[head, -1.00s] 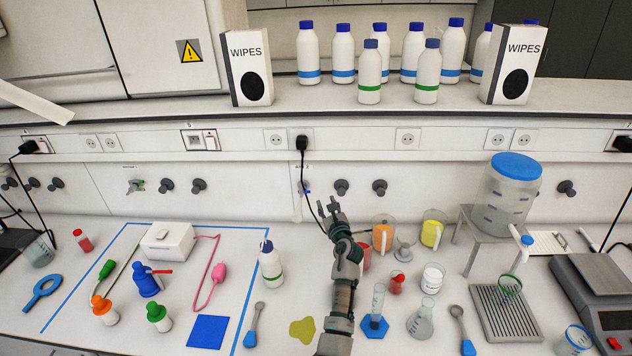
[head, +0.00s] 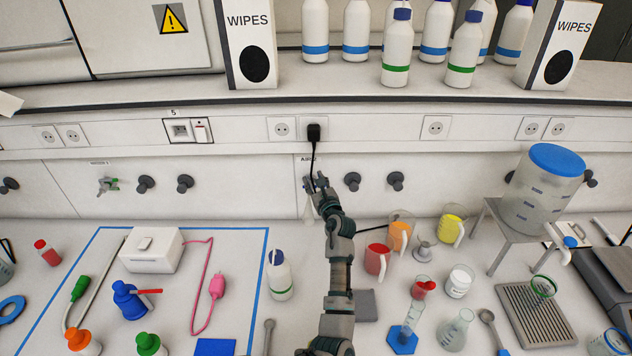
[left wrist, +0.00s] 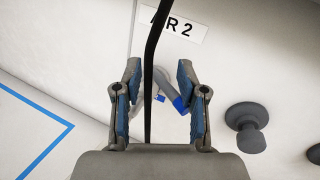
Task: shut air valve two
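The air valve (left wrist: 180,104) under the AIR 2 label (left wrist: 174,22) shows a blue handle and a grey body in the left wrist view. My left gripper (left wrist: 158,70) is open, with one blue-padded finger on each side of the valve; I cannot tell whether they touch it. A black cable (left wrist: 151,62) runs between the fingers, in front of the valve. In the head view, my left gripper (head: 316,186) is at the back wall below the label and hides most of the valve. My right gripper is not in view.
Dark round knobs (head: 352,181) stand out from the wall right of the gripper. The cable hangs from a plugged socket (head: 314,132) above. A white bottle (head: 279,275) stands left of the arm; red (head: 377,260) and orange (head: 399,235) vessels stand right.

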